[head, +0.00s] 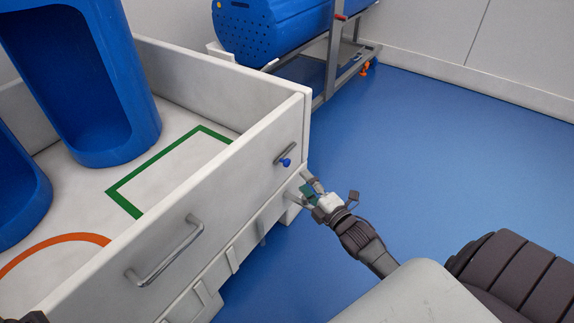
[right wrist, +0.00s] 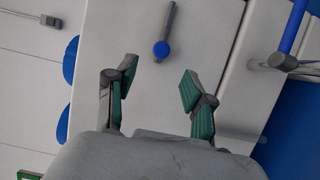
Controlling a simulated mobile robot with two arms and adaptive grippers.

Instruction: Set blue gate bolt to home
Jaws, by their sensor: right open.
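The blue gate bolt (head: 286,162) is a blue knob on a short grey bar, mounted near the right end of the white gate panel (head: 215,195) in the head view. In the right wrist view the blue knob (right wrist: 161,50) sits at the lower end of its grey bar, ahead of the jaws and centred between them. My right gripper (head: 313,189) is open and empty, just right of and below the bolt. In the right wrist view its two green-padded fingers (right wrist: 152,92) are spread apart and do not touch the knob.
A metal handle (head: 165,255) sticks out of the gate panel. Behind it, blue tubs (head: 105,90) stand on a white deck with green (head: 125,197) and orange outlines. A grey frame cart (head: 330,70) with a blue drum stands behind. Blue floor (head: 450,130) is clear at right.

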